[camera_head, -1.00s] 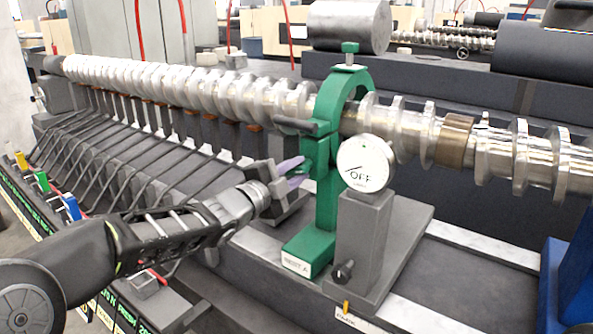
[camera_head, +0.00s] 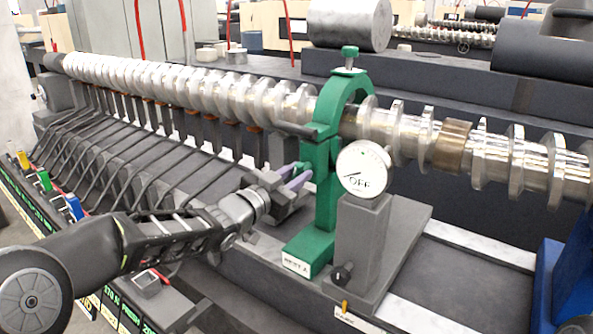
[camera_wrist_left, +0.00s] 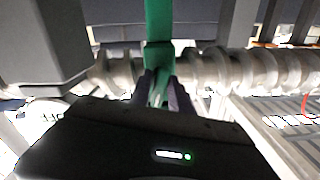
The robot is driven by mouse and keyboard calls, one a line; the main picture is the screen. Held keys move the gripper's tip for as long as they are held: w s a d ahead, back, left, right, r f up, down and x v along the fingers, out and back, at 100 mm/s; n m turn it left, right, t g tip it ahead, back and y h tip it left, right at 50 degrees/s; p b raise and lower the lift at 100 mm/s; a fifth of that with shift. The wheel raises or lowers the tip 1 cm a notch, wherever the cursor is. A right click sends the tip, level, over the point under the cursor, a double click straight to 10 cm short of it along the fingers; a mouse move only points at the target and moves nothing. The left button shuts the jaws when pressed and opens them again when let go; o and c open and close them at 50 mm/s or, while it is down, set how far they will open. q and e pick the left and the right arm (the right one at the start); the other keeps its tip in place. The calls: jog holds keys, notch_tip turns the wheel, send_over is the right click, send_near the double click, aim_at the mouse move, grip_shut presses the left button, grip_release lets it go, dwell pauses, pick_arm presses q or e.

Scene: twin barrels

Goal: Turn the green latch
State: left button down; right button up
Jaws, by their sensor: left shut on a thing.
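A green ring stand (camera_head: 325,205) is upright around the silver screw shaft, with a green knob on top. The green latch (camera_wrist_left: 158,88) is a small green piece on the near side of the stand, seen between the fingers in the left wrist view. My left gripper (camera_head: 298,174) is shut on it with its purple-grey fingers, from the left of the stand. In the left wrist view the gripper (camera_wrist_left: 161,92) points at the stand. The fingers hide much of the latch. My right gripper is not in view.
A round white dial (camera_head: 363,169) marked "OFF" stands on a grey post just right of the green stand. The long silver shaft (camera_head: 190,87) runs behind. Several dark rods (camera_head: 150,165) slope at the left. A blue block (camera_head: 565,285) is at the lower right.

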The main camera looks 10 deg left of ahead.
pick_arm(q)
jog(key=shift+n+p, duration=0.4)
jog(key=shift+n, duration=1)
jog(key=shift+f, duration=0.1)
jog(key=c, duration=1.4)
grip_release()
jog(key=shift+s, duration=0.1)
jog(key=b+v, duration=0.1)
jog(key=v, duration=0.6)
jog(key=shift+s, duration=0.3)
jog(key=shift+a, duration=0.1)
